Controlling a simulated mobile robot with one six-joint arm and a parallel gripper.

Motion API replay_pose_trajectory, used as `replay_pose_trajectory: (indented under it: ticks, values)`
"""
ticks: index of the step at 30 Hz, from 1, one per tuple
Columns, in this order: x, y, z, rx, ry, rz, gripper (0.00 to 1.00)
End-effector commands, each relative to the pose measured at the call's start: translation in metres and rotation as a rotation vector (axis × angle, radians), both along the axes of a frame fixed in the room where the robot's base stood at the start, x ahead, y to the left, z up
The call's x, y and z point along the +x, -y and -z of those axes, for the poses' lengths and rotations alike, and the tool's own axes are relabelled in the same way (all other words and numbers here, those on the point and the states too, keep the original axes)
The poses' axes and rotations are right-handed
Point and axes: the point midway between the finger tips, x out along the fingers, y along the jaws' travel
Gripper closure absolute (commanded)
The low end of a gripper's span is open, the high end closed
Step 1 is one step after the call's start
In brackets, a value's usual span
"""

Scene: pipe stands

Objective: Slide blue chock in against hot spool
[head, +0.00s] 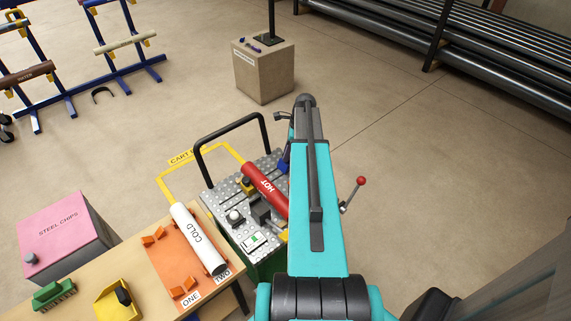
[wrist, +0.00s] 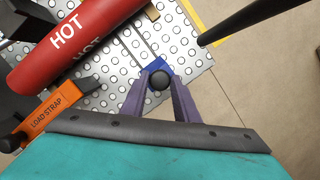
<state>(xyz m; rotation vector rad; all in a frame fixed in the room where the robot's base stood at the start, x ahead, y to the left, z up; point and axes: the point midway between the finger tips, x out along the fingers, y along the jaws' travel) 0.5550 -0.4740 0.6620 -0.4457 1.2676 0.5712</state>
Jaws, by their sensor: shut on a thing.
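The red spool (head: 264,187) marked HOT lies on the studded metal top of the cart; it also shows at the upper left of the wrist view (wrist: 72,42). The blue chock (wrist: 155,65) is on the plate to the right of the spool, with bare plate between them in the wrist view. My gripper (wrist: 160,84) is shut on the chock's round black knob. In the head view a bit of the blue chock (head: 284,165) shows beside my teal arm, which hides most of my gripper.
The black cart handle (head: 232,130) rises close by. A white COLD spool (head: 197,238) lies on the bench at left. A red-knobbed lever (head: 360,181) sticks out right.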

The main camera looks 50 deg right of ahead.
Motion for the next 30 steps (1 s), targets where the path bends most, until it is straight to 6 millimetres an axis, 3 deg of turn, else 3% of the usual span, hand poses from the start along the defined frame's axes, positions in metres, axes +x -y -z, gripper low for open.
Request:
replay_pose_trajectory:
  ticks: [30]
  values:
    - [0.004,-0.048,0.0,0.005,0.0,-0.001,0.8]
